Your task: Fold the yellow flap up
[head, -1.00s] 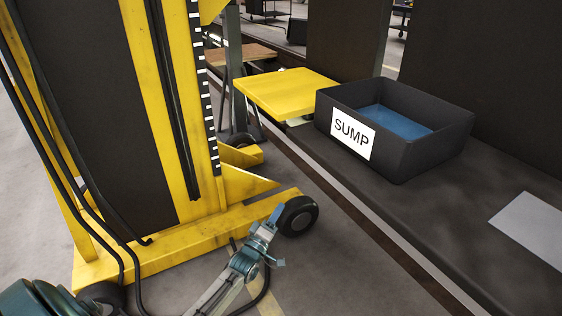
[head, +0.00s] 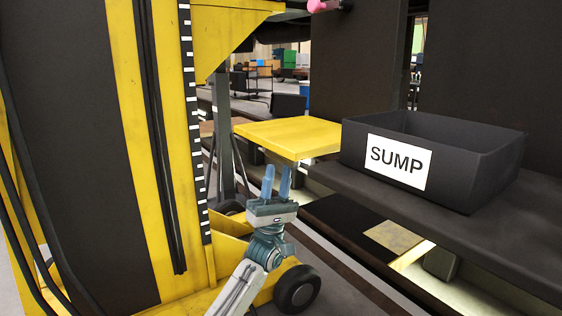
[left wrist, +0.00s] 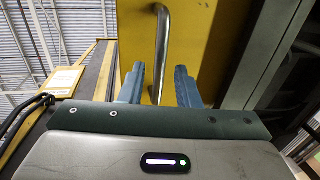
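The yellow flap (head: 290,135) lies about level beside the dark ledge in the head view, left of the SUMP bin. My left gripper (head: 277,175) is just below its front edge, with two blue fingers pointing up and a gap between them. In the left wrist view, a yellow panel (left wrist: 202,35), seemingly the flap's underside, carries a metal bar handle (left wrist: 162,45). The handle shows above and between the open fingers (left wrist: 160,80). I see no grip on it. My right gripper is not in view.
The black SUMP bin (head: 470,150) stands on the dark ledge (head: 395,195) close to the flap's right side. A yellow lift mast (head: 168,130) with a wheel (head: 297,289) stands left of my gripper. A pink object (head: 322,6) shows at the top.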

